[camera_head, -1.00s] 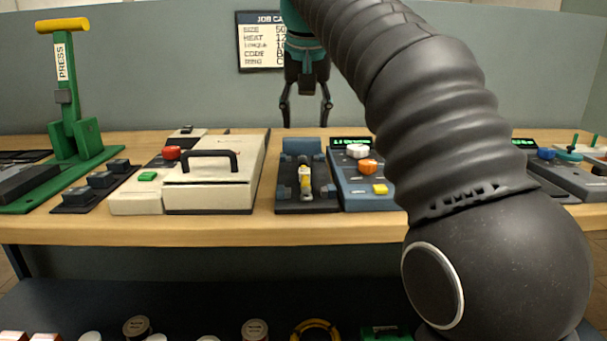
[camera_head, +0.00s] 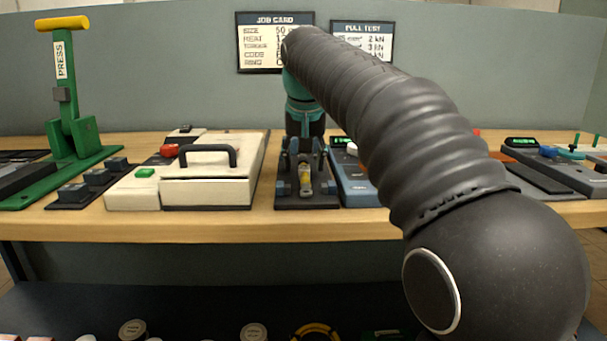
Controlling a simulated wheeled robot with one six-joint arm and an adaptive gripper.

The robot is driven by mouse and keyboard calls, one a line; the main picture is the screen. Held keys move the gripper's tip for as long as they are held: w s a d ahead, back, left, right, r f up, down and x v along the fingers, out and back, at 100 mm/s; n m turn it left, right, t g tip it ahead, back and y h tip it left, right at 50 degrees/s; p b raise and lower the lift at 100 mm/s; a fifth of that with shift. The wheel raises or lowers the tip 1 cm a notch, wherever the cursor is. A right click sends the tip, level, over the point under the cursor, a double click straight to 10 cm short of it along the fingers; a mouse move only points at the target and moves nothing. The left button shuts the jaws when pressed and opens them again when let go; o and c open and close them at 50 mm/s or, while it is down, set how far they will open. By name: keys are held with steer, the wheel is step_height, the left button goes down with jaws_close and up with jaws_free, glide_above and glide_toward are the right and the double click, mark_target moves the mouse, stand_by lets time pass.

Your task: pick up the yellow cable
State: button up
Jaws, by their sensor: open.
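My gripper (camera_head: 305,172) points down over this fixture.
A cream case with a black handle (camera_head: 208,185) stands close on the left. A blue control box (camera_head: 357,187) stands close on the right, partly behind my arm. A green press (camera_head: 75,140) is far left. A yellow-black ring (camera_head: 316,331) lies on the lower shelf.

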steer(key=shift+w+f, duration=0.25)
steer(key=shift+f, duration=0.3)
steer(key=shift+c, duration=0.2)
jaws_close()
steer(key=shift+r, duration=0.1)
